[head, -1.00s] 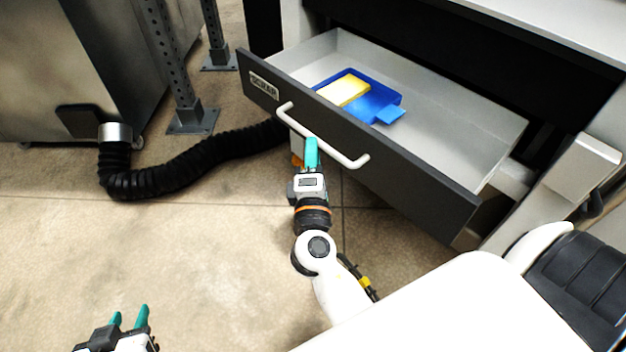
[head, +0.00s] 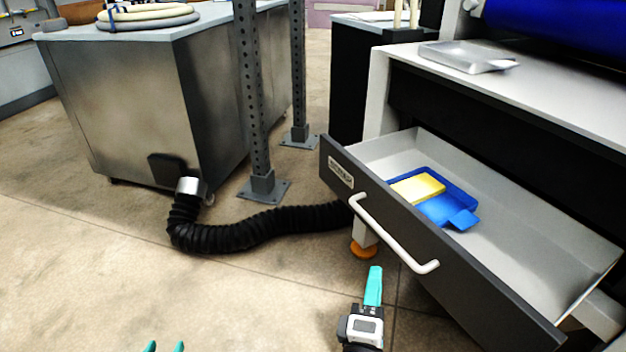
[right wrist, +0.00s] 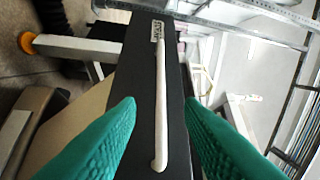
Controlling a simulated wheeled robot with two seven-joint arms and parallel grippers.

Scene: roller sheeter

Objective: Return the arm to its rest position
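My right gripper (head: 373,287) is below and in front of the open drawer's white handle (head: 392,236), apart from it in the head view. In the right wrist view its two teal fingers (right wrist: 160,118) are spread, with the handle (right wrist: 161,100) seen between them and nothing held. My left gripper (head: 164,347) shows only as two teal fingertips at the bottom edge of the head view, set apart with nothing visible between them. The drawer (head: 440,262) has a dark front with a label and stands pulled out.
A blue tray (head: 462,220) with a yellow block (head: 418,188) lies inside the drawer. A black hose (head: 250,230) runs over the floor from a metal cabinet (head: 130,110). A perforated post (head: 254,100) stands behind. Floor at the lower left is clear.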

